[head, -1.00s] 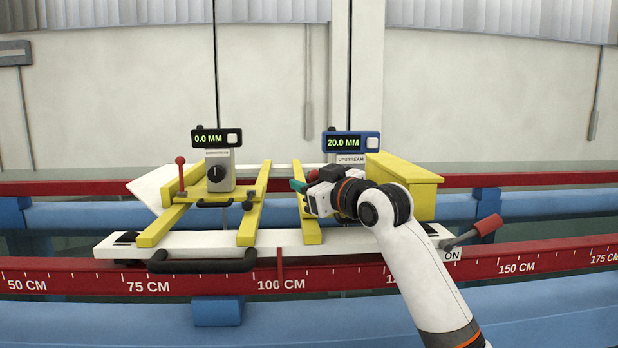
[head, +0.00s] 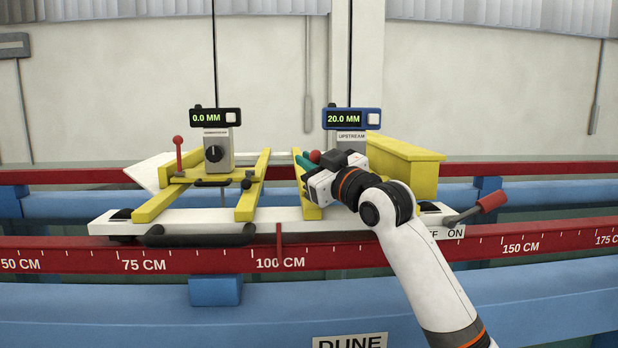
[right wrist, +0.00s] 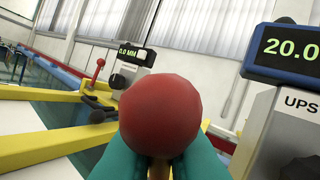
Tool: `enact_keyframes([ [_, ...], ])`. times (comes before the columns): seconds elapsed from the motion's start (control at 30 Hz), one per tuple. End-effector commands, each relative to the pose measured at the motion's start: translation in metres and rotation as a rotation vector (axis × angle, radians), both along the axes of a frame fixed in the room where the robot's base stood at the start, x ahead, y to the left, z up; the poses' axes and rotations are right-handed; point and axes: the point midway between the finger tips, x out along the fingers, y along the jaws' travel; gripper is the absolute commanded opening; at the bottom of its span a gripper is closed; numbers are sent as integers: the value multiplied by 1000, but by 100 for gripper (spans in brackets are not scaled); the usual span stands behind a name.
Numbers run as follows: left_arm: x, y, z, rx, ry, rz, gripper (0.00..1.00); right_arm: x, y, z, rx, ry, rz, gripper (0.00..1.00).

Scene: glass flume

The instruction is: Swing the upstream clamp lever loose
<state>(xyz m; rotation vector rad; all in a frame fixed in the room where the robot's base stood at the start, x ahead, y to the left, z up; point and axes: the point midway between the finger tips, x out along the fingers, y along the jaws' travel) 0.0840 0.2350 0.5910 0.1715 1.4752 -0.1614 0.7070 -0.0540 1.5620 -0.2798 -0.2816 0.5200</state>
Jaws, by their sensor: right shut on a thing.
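The upstream gauge (head: 352,118) is blue with a 20.0 MM display; it also shows in the right wrist view (right wrist: 285,55). The upstream clamp lever's red ball knob (right wrist: 160,112) fills the middle of the right wrist view. In the head view the knob (head: 315,156) shows just beyond the fingers. My right gripper (head: 307,163) has green fingertips, which in the right wrist view (right wrist: 160,158) close on the lever's stem just below the knob. The lever's lower end is hidden. My left gripper is not in view.
A second gauge (head: 215,117) reading 0.0 MM stands to the left, with its own upright red-knobbed lever (head: 179,152). A yellow box (head: 404,165) stands just right of my gripper. A red-handled lever (head: 490,201) sits at the carriage's right end, above the red scale rail (head: 200,261).

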Motion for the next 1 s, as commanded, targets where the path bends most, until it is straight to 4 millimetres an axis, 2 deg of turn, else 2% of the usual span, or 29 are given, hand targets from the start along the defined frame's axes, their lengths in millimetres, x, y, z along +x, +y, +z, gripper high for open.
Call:
enact_keyframes([
  [0.03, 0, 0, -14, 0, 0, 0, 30, -4, 0, -5, 2, -47, 1, 0],
  [0.13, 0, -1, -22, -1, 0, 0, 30, -7, 0, -3, 2, -111, 1, 0],
  [0.53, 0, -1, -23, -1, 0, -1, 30, -9, 0, 1, 2, -151, 1, 0],
  [0.57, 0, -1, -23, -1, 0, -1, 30, -9, 0, 1, 2, -151, 1, 11],
  [0.7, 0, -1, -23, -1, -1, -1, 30, -9, 0, 0, 2, -149, 2, 34],
  [1.0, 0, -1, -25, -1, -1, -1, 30, -9, 0, -3, 1, -145, 1, 34],
])
